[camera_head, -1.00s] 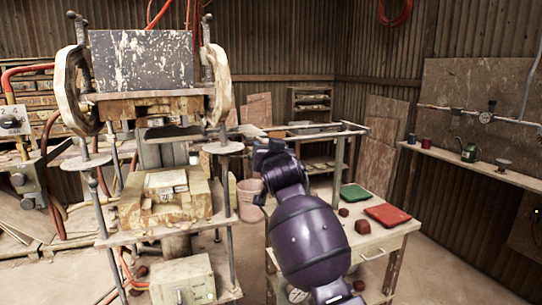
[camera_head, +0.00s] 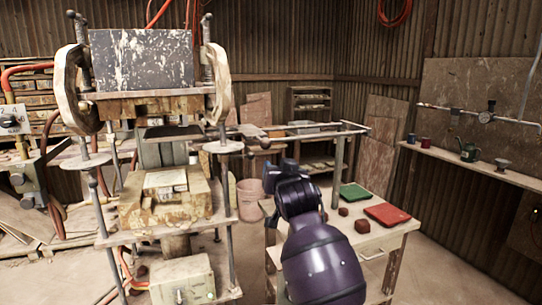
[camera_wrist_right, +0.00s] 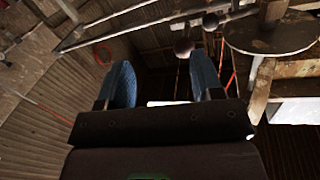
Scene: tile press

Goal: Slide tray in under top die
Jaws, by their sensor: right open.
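The press stands on the left, with its top die (camera_head: 150,105) raised beneath a dark, paint-flecked plate. The bottom die (camera_head: 165,200) sits well below it. A flat dark tray (camera_head: 172,132) shows just under the top die, between the press columns. My right gripper (camera_head: 278,170) is right of the press, below the rails, and partly hidden by its own arm. In the right wrist view, its two blue fingers (camera_wrist_right: 164,85) are apart with nothing visibly held between them. My left gripper is out of view.
Metal rails (camera_head: 315,132) run right from the press on a post. A worktable (camera_head: 385,250) at the right holds a green tray (camera_head: 355,194), a red tray (camera_head: 387,215) and reddish lumps. A pink bucket (camera_head: 250,200) stands behind. A round disc (camera_head: 222,147) surrounds the press's right column.

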